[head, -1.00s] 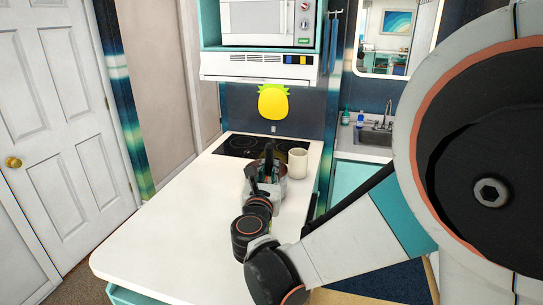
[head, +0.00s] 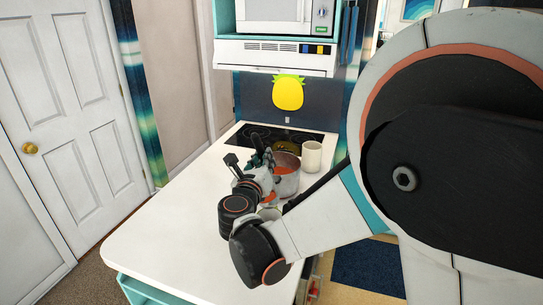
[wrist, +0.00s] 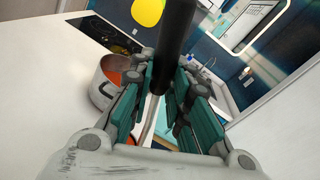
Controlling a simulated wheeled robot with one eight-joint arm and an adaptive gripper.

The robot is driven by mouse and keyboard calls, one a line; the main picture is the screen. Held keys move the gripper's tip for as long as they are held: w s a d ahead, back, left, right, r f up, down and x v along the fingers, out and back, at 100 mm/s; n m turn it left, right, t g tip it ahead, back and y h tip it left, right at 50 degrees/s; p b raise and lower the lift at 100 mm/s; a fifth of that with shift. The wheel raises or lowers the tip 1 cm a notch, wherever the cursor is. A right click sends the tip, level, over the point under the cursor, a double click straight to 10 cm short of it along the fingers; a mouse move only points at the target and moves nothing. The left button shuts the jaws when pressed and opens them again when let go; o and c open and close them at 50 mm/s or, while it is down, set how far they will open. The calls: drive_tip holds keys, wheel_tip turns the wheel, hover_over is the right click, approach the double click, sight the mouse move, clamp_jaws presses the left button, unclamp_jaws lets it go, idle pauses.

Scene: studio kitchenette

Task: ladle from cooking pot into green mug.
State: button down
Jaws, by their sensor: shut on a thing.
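The cooking pot (head: 287,186), grey metal with orange-red contents, stands on the white counter just in front of the cooktop; it also shows at the left in the wrist view (wrist: 104,92). My gripper (head: 263,160) is beside the pot, on its left in the head view. In the wrist view my gripper (wrist: 165,85) is shut on the ladle's black handle (wrist: 176,42). The thin metal shaft runs down between the fingers, with a bit of orange beside it; the ladle's bowl is mostly hidden. A cream mug (head: 312,156) stands behind the pot to the right. I cannot make out a green mug.
The black cooktop (head: 262,136) lies behind the pot. The white counter (head: 165,245) is clear to the left and front. A microwave (head: 286,14) and hood hang above. The sink (wrist: 206,82) is to the right in the wrist view.

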drive_tip(key=w+a+f+n+g+b, duration=0.1)
drive_tip(key=w+a+f+n+b, duration=0.3)
drive_tip(key=a+f+n, duration=0.3)
drive_tip(key=shift+a+n+h, duration=0.4)
drive_tip(key=shift+a+n, duration=0.7)
drive_tip(key=shift+a, duration=0.7)
drive_tip(key=shift+f, duration=0.1)
